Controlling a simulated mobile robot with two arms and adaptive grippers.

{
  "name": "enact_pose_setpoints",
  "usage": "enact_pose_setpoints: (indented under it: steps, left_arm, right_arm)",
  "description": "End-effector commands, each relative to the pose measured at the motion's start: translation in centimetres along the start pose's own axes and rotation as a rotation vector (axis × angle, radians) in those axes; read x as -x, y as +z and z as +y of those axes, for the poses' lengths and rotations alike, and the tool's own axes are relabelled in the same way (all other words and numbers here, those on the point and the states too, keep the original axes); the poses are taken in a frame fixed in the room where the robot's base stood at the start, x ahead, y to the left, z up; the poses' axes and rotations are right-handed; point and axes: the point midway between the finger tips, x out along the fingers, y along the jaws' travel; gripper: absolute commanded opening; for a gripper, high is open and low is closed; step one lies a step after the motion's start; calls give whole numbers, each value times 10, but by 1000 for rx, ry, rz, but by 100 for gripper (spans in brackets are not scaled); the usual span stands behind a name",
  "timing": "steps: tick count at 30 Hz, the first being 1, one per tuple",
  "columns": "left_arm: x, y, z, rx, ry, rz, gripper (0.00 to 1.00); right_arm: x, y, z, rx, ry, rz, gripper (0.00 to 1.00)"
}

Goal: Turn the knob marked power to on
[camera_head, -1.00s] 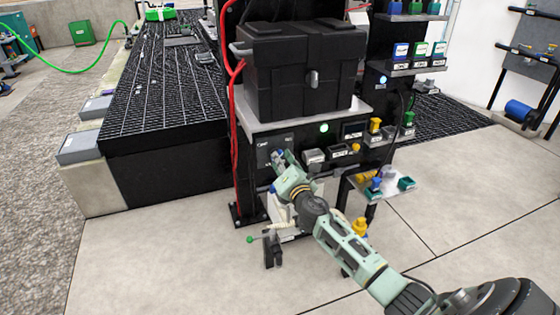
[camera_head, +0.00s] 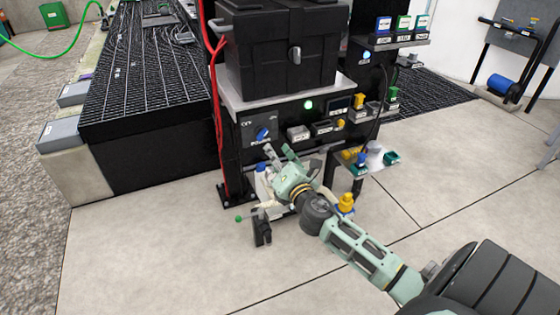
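The power knob (camera_head: 262,134) is blue and sits on a dark panel at the left of the station's front, under the metal shelf. It is tilted, with its upper end to the right. Small white marks stand above it and a label below it, too small to read surely. My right gripper (camera_head: 277,152) is just below and to the right of the knob, apart from it. Its fingers are spread and hold nothing. A green indicator light (camera_head: 308,105) is lit to the right of the panel. My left gripper is out of view.
A black tote (camera_head: 280,50) stands on the metal shelf above the panel. Grey and yellow connectors (camera_head: 298,132) are to the right of the knob. Red hoses (camera_head: 217,100) run down the left post. A small side shelf (camera_head: 372,160) holds several fittings. Open floor lies in front.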

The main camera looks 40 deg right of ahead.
Motion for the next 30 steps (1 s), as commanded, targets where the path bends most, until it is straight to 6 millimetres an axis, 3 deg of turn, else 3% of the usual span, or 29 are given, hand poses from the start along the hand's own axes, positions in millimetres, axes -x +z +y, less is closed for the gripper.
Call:
enact_pose_setpoints:
  steps: [3, 7, 26, 30]
  left_arm:
    - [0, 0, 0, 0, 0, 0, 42]
    - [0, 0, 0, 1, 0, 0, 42]
    - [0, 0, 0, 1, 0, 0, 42]
    - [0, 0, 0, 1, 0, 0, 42]
  right_arm:
    - [20, -1, 0, -1, -1, 3, 30]
    - [30, 0, 0, 0, 0, 1, 30]
    - [34, -1, -1, -8, -3, 1, 30]
    - [52, -19, -20, -202, -102, 5, 30]
